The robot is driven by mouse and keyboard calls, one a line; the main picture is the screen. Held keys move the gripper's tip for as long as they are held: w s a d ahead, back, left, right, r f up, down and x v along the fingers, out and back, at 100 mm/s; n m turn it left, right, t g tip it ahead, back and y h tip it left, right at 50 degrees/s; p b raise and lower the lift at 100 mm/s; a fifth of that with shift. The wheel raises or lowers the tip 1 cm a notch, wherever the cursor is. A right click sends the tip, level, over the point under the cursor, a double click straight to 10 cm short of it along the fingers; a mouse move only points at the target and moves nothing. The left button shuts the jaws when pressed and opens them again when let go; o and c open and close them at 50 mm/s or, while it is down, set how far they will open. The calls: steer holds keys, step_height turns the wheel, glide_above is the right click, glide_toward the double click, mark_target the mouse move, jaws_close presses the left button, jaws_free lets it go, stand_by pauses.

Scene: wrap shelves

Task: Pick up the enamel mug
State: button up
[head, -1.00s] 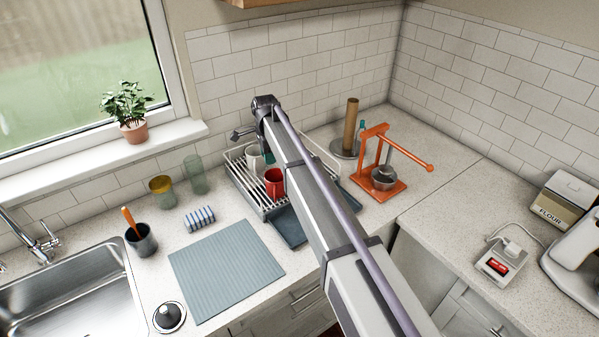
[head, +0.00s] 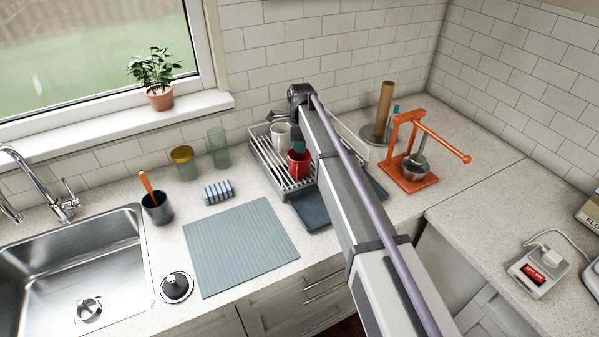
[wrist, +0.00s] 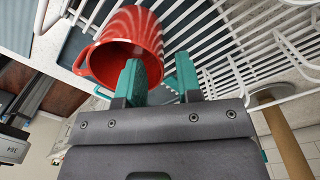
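A red mug (head: 298,168), which looks like the enamel mug, is in the dish rack (head: 266,165). In the wrist view the red mug (wrist: 137,32) is at the upper left, its open mouth towards the camera. My gripper (wrist: 158,80) has two green fingers held apart. The left finger overlaps the mug's rim and mouth; the right finger is to the right of the mug. Whether the left finger is inside the mug or only in front of it I cannot tell. In the head view my gripper (head: 299,148) is just above the mug, partly hidden by my arm.
A white mug (head: 280,133) stands in the rack just behind the red one. An orange press (head: 408,165) and a paper towel holder (head: 384,110) stand to the right. A blue-grey mat (head: 240,245) lies clear in front, left of the rack.

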mark_target(301, 155)
step_height(301, 155, down, 5)
steer(key=b, duration=0.4)
steer(key=shift+f+b, duration=0.15)
steer(key=shift+b, duration=0.2)
steer(key=shift+r, duration=0.25)
jaws_close()
